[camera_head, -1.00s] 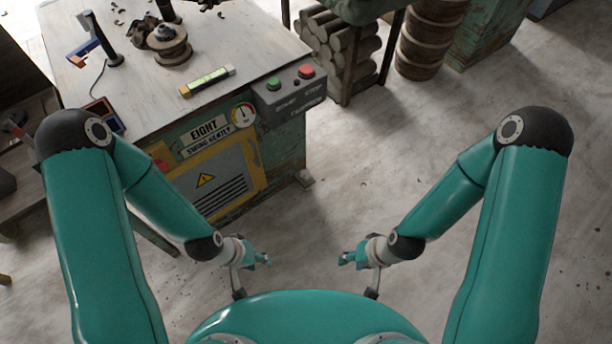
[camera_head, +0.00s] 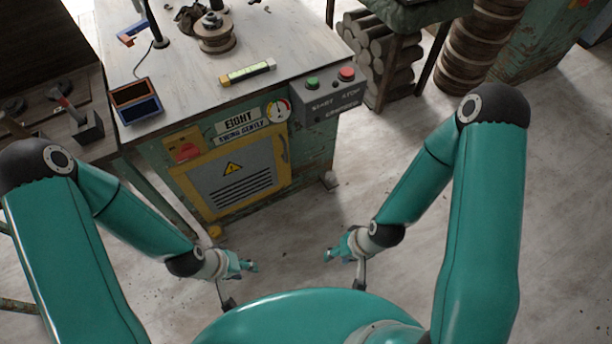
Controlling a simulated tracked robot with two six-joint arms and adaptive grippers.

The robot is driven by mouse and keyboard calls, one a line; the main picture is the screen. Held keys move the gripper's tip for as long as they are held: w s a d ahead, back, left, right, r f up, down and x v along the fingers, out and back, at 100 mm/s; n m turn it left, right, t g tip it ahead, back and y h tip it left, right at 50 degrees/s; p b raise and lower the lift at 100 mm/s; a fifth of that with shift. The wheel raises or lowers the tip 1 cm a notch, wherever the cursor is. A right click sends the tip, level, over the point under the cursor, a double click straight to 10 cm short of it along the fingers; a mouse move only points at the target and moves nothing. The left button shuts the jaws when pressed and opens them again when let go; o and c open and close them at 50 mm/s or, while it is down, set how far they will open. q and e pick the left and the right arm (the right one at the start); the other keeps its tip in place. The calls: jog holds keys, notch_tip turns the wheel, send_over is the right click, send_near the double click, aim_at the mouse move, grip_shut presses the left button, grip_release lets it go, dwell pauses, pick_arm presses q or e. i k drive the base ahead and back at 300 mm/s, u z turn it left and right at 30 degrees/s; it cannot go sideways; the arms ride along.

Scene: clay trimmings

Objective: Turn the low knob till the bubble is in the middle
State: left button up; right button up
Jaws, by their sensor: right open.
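A yellow spirit level (camera_head: 248,73) with a pale green vial lies on the worktop of the green machine. The bubble is too small to make out. A small yellow round piece (camera_head: 214,231), which looks like the low knob, sits near the floor at the cabinet's lower front left corner. My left gripper (camera_head: 240,283) is open and empty, low in front of the cabinet and apart from it. My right gripper (camera_head: 344,270) is open and empty, further right over bare floor. Neither touches the knob or the level.
The worktop (camera_head: 190,85) carries a wheel-like part (camera_head: 214,36) and a blue and orange tray (camera_head: 136,101). A start-stop box (camera_head: 331,92) juts from the machine's front right corner. A table with tools stands left. The floor (camera_head: 400,290) ahead and right is clear.

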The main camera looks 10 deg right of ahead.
aim_at(330, 177)
jog(key=z, duration=1.4)
jog(key=i, duration=0.15)
jog(key=u, duration=2.75)
jog(key=i, duration=0.15)
jog(key=u, duration=1.15)
jog(key=k, duration=2.15)
jog(key=z, duration=1.55)
jog(key=i, duration=1.05)
